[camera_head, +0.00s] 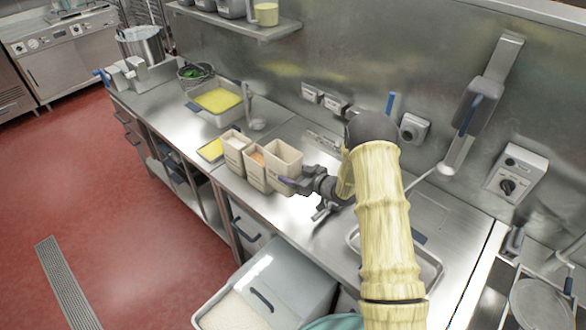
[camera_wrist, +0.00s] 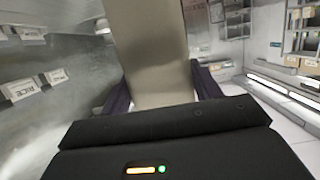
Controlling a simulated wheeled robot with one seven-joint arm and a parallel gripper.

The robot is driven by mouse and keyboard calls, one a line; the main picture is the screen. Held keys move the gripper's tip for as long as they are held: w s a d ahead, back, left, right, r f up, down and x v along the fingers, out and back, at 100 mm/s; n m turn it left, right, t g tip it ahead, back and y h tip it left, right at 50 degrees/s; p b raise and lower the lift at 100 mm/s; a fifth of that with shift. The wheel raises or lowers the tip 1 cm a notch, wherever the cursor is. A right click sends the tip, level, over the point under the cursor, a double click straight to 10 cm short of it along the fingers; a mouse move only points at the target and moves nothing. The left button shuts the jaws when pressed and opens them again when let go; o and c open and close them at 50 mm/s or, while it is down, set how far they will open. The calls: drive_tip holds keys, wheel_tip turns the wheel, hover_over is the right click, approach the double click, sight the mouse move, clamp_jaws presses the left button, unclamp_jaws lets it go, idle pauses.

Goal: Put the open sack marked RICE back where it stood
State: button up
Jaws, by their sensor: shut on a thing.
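Three open-topped beige sacks stand close together at the front of the steel counter in the head view: a left one (camera_head: 235,147), a middle one (camera_head: 256,170) and a right one (camera_head: 284,158). My gripper (camera_head: 291,182) is shut on the right sack, from its right side. That sack looks upright; I cannot tell whether its base touches the counter. In the wrist view the held sack (camera_wrist: 155,65) fills the space between the dark fingers. Its marking is not visible.
A pan of yellow food (camera_head: 218,100) and a flat yellow tray (camera_head: 211,150) lie left of the sacks. A steel tray (camera_head: 430,262) lies under my arm at the right. A bin of white grains (camera_head: 235,312) stands below the counter's front. Wall sockets (camera_head: 312,93) are behind.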

sight(294, 194)
drive_tip(key=shift+s+r, duration=0.1)
drive_tip(key=shift+f, duration=0.3)
wheel_tip(294, 194, down, 7)
drive_tip(key=b, duration=0.5)
drive_tip(key=shift+f, duration=0.1)
drive_tip(key=shift+f+b, duration=0.8)
drive_tip(key=shift+f, duration=0.1)
drive_tip(key=shift+f+b, duration=0.35)
drive_tip(key=shift+b, duration=0.05)
drive_tip(key=o, duration=1.7)
drive_tip(key=shift+o, duration=0.4)
drive_tip(key=shift+d+r, duration=0.1)
